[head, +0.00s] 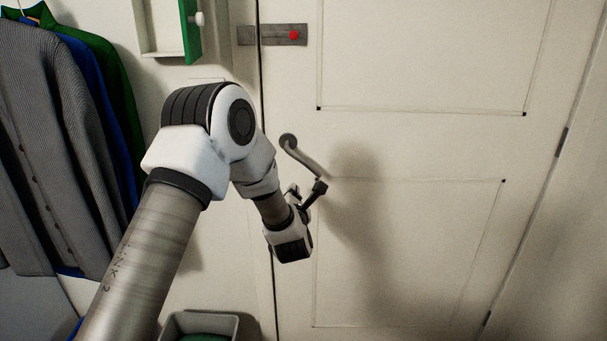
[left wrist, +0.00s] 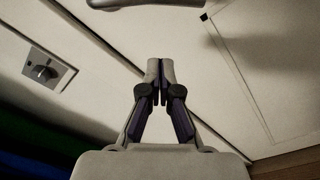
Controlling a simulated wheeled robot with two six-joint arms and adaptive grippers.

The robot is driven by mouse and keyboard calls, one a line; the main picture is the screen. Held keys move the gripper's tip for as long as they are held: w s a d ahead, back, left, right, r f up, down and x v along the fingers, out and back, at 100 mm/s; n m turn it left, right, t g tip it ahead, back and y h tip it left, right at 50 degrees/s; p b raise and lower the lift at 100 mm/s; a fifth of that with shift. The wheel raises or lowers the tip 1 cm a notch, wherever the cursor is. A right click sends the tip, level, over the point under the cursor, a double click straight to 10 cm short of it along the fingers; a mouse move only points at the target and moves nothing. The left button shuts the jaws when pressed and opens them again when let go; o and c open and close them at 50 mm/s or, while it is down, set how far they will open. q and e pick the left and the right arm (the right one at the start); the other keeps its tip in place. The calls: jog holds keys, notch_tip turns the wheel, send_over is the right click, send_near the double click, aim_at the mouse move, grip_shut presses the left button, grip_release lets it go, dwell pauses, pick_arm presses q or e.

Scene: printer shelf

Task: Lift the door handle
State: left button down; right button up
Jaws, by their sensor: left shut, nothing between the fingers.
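The metal door handle (head: 305,160) is on the cream door, its lever slanting down to the right from a round base. Its edge also shows at the top of the left wrist view (left wrist: 145,3). My left gripper (head: 319,187) is at the lever's lower free end in the head view, partly overlapping it. In the left wrist view the fingertips (left wrist: 160,66) are together and empty, with a visible gap to the handle. Whether they touch the lever cannot be told from the head view. My right gripper is not in view.
A latch plate with a red knob (head: 293,35) is above the handle. A small green door (head: 191,30) stands open at the upper left. Clothes (head: 70,120) hang at the left, and a grey bin (head: 172,328) is below. A knob plate (left wrist: 48,70) shows beside the door.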

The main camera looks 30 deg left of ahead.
pick_arm(q)
jog(key=w+r, duration=0.1)
jog(key=w+p, duration=0.1)
jog(key=w, duration=0.1)
jog(key=w+r, duration=0.1)
jog(key=shift+w+d+r, duration=0.1)
jog(key=shift+w+r, duration=0.15)
jog(key=shift+r, duration=0.1)
